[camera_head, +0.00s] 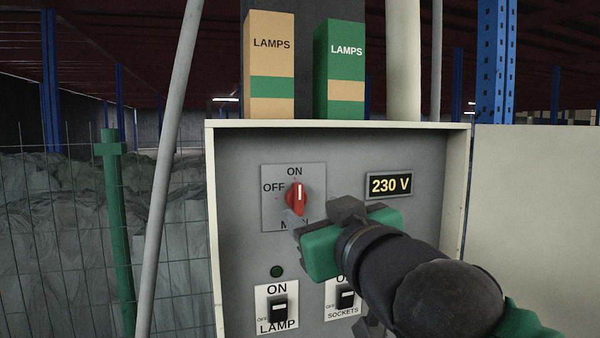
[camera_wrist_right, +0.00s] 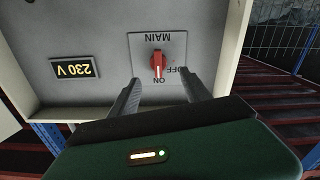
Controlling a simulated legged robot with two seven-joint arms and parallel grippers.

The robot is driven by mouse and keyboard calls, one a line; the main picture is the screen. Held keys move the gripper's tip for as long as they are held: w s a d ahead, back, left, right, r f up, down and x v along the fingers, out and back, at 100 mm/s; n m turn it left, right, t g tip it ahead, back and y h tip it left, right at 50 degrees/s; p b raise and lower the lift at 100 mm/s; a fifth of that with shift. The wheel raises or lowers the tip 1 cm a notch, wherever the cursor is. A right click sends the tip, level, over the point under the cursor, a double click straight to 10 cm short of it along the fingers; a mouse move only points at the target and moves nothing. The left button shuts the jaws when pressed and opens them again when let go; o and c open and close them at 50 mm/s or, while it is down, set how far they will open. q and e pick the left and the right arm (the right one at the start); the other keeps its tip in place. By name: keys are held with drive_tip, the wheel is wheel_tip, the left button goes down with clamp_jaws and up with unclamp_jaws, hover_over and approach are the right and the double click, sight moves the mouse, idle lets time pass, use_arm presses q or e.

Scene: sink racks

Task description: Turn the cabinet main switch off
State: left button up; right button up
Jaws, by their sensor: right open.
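The main switch (camera_head: 297,197) is a red rotary knob on a grey plate in the open cabinet (camera_head: 212,230). Its white mark points up to ON, and OFF is printed at its left. My right gripper (camera_head: 318,222) is in front of the panel, just below and right of the knob. In the right wrist view the knob (camera_wrist_right: 158,64) shows upside down between and beyond the two open fingers (camera_wrist_right: 160,95). The fingers look empty, and the knob looks clear of them. My gripper hides part of the MAIN label in the head view. My left gripper is not seen.
A 230 V display (camera_head: 390,186) is right of the switch. A lamp switch (camera_head: 279,308) and a sockets switch (camera_head: 345,297) sit below, the latter close to my arm. Two LAMPS boxes (camera_head: 270,60) (camera_head: 340,65) stand on top. The cabinet door (camera_head: 535,220) is open at right.

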sight(300, 201)
drive_tip(key=p+x, duration=0.1)
drive_tip(key=x, duration=0.2)
drive_tip(key=p+x, duration=0.1)
drive_tip(key=x, duration=0.1)
drive_tip(key=p+x, duration=0.1)
drive_tip(key=x, duration=0.2)
drive_tip(key=shift+w+d+f, duration=0.15)
drive_tip(key=shift+w, duration=0.3)
drive_tip(key=shift+s, duration=0.15)
drive_tip(key=shift+f, duration=0.1)
drive_tip(key=c, duration=0.7)
clamp_jaws()
